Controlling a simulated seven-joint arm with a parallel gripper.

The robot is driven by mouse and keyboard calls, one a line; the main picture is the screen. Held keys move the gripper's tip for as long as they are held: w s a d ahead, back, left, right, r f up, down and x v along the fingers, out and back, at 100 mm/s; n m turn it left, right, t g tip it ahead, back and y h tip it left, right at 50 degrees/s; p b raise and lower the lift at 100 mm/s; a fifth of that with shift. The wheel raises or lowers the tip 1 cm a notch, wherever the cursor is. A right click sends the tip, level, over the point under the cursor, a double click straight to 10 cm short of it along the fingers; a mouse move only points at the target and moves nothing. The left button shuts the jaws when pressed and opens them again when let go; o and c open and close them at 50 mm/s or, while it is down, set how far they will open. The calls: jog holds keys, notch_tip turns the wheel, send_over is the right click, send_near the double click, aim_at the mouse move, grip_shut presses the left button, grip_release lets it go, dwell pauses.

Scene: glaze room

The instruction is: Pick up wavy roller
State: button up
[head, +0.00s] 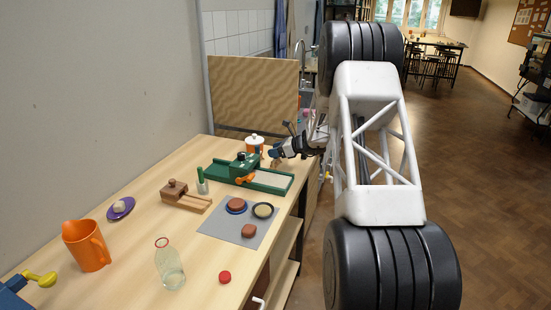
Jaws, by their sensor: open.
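I cannot clearly make out a wavy roller in the head view. My gripper (277,154) reaches in from the right, low over the far right part of the table, beside an orange and white jar (255,145). Its jaws are open, though small and partly hidden by the wrist. A small orange-brown thing (275,163) shows right at the fingertips; its shape is too small to tell, and so is whether it touches them. A green tray-like tool (270,180) with an orange handle (245,180) lies just in front of the gripper.
The table (130,245) also holds an orange jug (86,246), a glass bottle (169,264), a red cap (225,277), a wooden tool (186,196), a purple dish (121,212) and a grey mat (222,226) with small items. A wooden board (254,95) stands behind.

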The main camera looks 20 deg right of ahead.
grip_shut()
dwell(0.3)
jog(key=shift+r, duration=0.15)
jog(key=shift+r, duration=1.4)
jog(key=shift+s+r, duration=0.15)
jog(key=shift+r, duration=0.15)
jog(key=s+a, duration=0.2)
jog(key=s, duration=0.5)
jog(key=s+a+r, duration=0.1)
jog(key=s+a, duration=0.1)
jog(key=s, duration=0.6)
jog(key=shift+a+r, duration=0.15)
jog(key=shift+a, duration=0.15)
